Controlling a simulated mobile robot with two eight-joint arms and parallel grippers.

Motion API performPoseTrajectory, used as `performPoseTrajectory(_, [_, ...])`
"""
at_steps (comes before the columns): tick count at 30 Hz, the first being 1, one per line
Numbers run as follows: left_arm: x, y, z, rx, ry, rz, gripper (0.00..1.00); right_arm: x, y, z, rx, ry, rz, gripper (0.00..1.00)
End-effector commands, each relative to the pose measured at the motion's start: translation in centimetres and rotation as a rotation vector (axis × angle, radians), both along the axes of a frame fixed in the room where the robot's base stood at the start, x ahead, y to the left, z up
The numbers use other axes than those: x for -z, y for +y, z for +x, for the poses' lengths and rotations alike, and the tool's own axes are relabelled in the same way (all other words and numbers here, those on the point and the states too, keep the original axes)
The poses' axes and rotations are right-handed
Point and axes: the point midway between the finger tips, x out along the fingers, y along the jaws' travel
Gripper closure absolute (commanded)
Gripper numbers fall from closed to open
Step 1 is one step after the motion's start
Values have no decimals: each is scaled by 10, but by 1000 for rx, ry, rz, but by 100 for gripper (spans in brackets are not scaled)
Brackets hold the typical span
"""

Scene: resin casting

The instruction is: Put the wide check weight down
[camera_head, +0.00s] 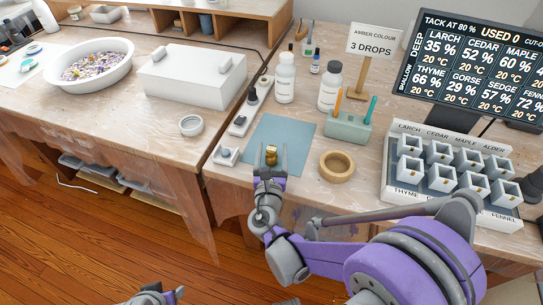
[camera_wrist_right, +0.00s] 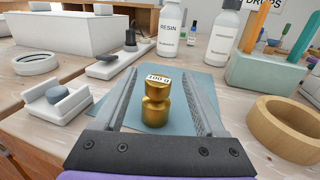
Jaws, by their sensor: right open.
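The brass check weight (camera_head: 271,155), labelled 100 g, stands upright on the blue-grey mat (camera_head: 262,133). My right gripper (camera_head: 270,160) is open, with one finger on each side of the weight. In the wrist view, gaps show between the weight and both fingers. My left gripper (camera_head: 172,294) shows only in part at the bottom edge of the head view; its jaw state is unclear.
A tan ring (camera_head: 337,166) and a green pen holder (camera_head: 348,127) stand right of the mat. A small white holder with a grey knob (camera_head: 227,155) is left of it. Bottles (camera_head: 285,78) stand behind. Small moulds (camera_head: 441,178) fill the right. A gap separates the tables.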

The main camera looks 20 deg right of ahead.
Motion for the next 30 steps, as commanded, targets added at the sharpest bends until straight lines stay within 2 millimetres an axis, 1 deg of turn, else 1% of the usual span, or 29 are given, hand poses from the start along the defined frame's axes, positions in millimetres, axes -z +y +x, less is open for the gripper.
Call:
performPoseTrajectory(1, [3, 0, 0, 0, 1, 0, 50, 3, -2, 9, 2, 0, -1, 28])
performPoseTrajectory(3, [5, 0, 1, 0, 2, 0, 50, 4, -5, 20, 2, 0, 0, 28])
performPoseTrajectory(6, [6, 0, 1, 0, 2, 0, 50, 3, -9, 32, 2, 0, 0, 28])
performPoseTrajectory(9, [6, 0, 1, 0, 2, 0, 50, 3, -10, 35, 0, 0, 0, 28])
performPoseTrajectory(13, [5, 0, 1, 0, 2, 0, 50, 2, -10, 35, 0, 0, 1, 28])
performPoseTrajectory(14, [5, 0, 1, 0, 2, 0, 50, 2, -10, 35, 0, 0, 1, 29])
performPoseTrajectory(15, [6, 0, 1, 0, 2, 0, 50, 2, -10, 35, 0, 0, 1, 36])
performPoseTrajectory(17, [6, 0, 1, 0, 2, 0, 50, 2, -10, 34, 0, 0, 1, 47])
performPoseTrajectory(18, [6, 0, 1, 0, 2, 0, 50, 2, -10, 34, 0, 0, 1, 54])
performPoseTrajectory(20, [6, 0, 1, 0, 2, 0, 50, 2, -10, 34, 0, 0, 1, 65])
performPoseTrajectory(21, [6, 0, 1, 0, 2, 0, 50, 2, -10, 34, 0, 0, 1, 72])
performPoseTrajectory(25, [6, 0, 1, 0, 2, 0, 50, 2, -9, 34, 0, 0, 1, 96])
performPoseTrajectory(26, [6, 0, 1, 0, 2, 0, 50, 2, -9, 34, 0, 0, 1, 100])
performPoseTrajectory(30, [6, 0, 1, 0, 2, 0, 50, 2, -9, 34, 0, 0, 1, 100])
